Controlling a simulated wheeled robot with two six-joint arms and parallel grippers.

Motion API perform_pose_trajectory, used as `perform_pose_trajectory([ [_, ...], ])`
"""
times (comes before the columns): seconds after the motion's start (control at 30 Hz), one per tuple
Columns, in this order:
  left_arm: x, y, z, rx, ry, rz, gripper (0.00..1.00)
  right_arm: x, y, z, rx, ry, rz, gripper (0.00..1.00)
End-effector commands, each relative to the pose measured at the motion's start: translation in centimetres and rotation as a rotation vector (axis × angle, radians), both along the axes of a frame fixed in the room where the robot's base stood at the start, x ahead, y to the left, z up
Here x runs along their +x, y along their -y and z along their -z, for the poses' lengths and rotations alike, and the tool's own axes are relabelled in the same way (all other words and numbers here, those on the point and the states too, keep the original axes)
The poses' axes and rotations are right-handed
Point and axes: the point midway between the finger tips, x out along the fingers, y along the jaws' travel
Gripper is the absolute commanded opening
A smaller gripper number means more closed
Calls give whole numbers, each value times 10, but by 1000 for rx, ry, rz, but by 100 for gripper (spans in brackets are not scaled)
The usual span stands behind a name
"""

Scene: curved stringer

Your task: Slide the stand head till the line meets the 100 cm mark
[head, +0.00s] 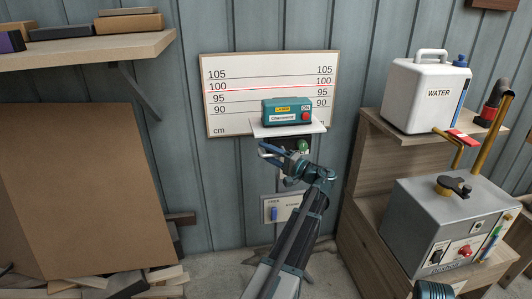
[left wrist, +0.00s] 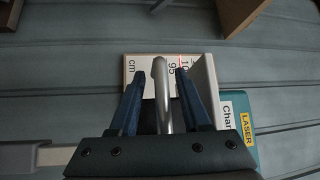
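The teal laser box (head: 287,111), labelled LASER, with a red button, rests on the pale stand head (head: 288,130); both also show at the right of the left wrist view. A thin red line (head: 240,90) crosses the scale board (head: 231,121), at or very close to the 100 mark; the exact offset is too small to tell. My left gripper (head: 268,152) is just below the stand head. In the left wrist view its blue fingers (left wrist: 162,76) are open on either side of a silver bar (left wrist: 162,105), with gaps at both sides.
A green knob (head: 303,145) sits on the stand below the head. A wall switch panel (head: 279,209) is lower down. At right are a white water container (head: 425,95) and a grey metal boiler (head: 440,222) on wooden steps. A shelf (head: 85,50) and brown panel (head: 85,190) stand left.

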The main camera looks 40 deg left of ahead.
Motion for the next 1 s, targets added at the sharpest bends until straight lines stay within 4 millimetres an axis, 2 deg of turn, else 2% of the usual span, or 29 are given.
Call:
perform_pose_trajectory([
  [0.23, 0, 2, 1, -2, 1, 0, 47, 0, 0, 1, 0, 0, 0, 0],
  [0.37, 2, 15, 4, -3, 1, 3, 47, 0, 0, 3, 0, 0, 0, 0],
  [0.8, 10, 105, 17, -2, 1, 3, 47, 0, 0, 16, -2, 1, -1, 0],
  [1.0, 12, 128, 19, -1, 1, 2, 47, 0, 1, 19, -3, 1, -1, 0],
])
